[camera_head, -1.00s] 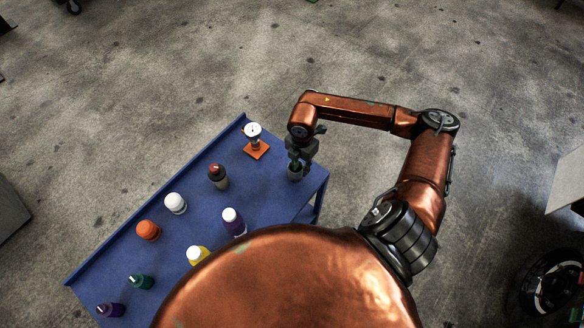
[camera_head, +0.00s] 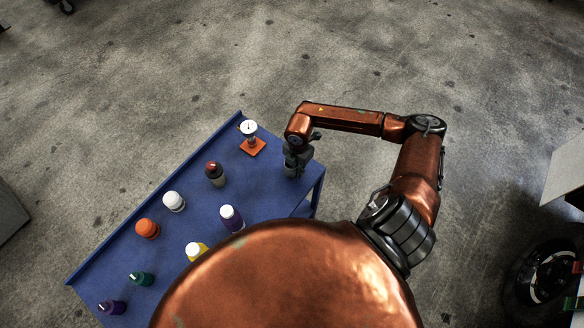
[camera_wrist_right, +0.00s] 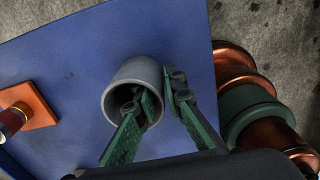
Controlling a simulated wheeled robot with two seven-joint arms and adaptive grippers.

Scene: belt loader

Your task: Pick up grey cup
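The grey cup (camera_wrist_right: 136,78) stands upright near the right end of the blue table (camera_wrist_right: 60,75) in the right wrist view. In the head view it is mostly covered by my right gripper (camera_head: 293,164), with a small part of the cup (camera_head: 291,171) showing. In the right wrist view my right gripper (camera_wrist_right: 160,100) has one green finger inside the cup and the other outside its right wall. My left gripper is not in view.
An orange-based gauge (camera_head: 251,143) stands beyond the cup. A red-topped bottle (camera_head: 215,173), a white item (camera_head: 173,201), an orange item (camera_head: 147,229), a purple bottle (camera_head: 231,218) and several other bottles stand to the left. The table edge is close right of the cup.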

